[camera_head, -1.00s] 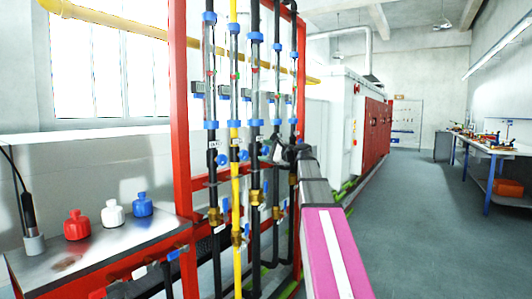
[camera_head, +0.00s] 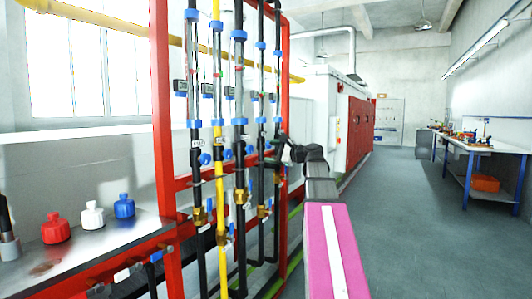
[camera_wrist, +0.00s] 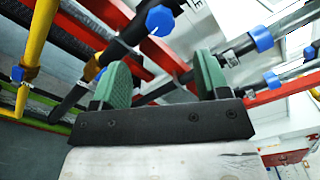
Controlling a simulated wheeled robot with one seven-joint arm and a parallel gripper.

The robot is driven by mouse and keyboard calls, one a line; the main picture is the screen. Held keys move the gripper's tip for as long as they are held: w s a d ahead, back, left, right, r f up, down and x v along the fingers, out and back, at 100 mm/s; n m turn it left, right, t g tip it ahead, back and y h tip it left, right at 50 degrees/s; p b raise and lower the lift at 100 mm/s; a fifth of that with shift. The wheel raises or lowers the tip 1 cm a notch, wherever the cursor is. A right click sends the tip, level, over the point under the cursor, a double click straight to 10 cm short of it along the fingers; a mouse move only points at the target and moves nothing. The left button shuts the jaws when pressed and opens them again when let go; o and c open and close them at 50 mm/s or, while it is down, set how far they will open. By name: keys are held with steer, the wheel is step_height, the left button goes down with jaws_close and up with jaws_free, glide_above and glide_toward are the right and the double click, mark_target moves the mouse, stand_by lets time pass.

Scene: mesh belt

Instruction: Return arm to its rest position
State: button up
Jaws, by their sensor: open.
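My gripper (camera_wrist: 160,82) shows in the wrist view with its two green fingers apart and nothing between them. Behind the fingers are dark pipes, a yellow pipe (camera_wrist: 38,40) and blue valve knobs (camera_wrist: 160,20). In the head view my arm, with grey and pink links, reaches forward from the lower middle. Its dark end, my gripper (camera_head: 284,148), is in front of the right part of the pipe rack (camera_head: 160,110). In that view the fingers are too small to tell apart from the pipes. I cannot tell whether they touch anything.
A metal bench (camera_head: 90,255) with red (camera_head: 55,229), white (camera_head: 92,215) and blue (camera_head: 124,207) bottles stands at left. Red-and-white cabinets (camera_head: 345,120) stand beyond the rack. A workbench (camera_head: 478,155) is at far right. The floor (camera_head: 420,230) between is clear.

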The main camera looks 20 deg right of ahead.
stand_by(0.3)
steer(key=s+a+f+n+g+h, duration=0.1)
steer(key=a+f+n+g+h, duration=0.15)
steer(key=f, duration=0.85)
steer(key=s+a+f+n+g+h, duration=0.15)
steer(key=a+f, duration=0.25)
steer(key=f, duration=0.7)
steer(key=s+a+f+n+g+h, duration=0.1)
steer(key=a+f+n+g+h, duration=0.15)
steer(key=f, duration=0.95)
steer(key=s+a+f+n+g+h, duration=0.1)
steer(key=s+f+n+g+h, duration=0.2)
steer(key=s+f, duration=0.5)
steer(key=s+a+f+n+g+h, duration=0.1)
steer(key=s+f+n+g+h, duration=0.2)
steer(key=f, duration=1.3)
steer(key=s+n, duration=0.3)
steer(key=s, duration=0.3)
steer(key=shift+s+a+f, duration=0.25)
steer(key=shift+a+f, duration=0.1)
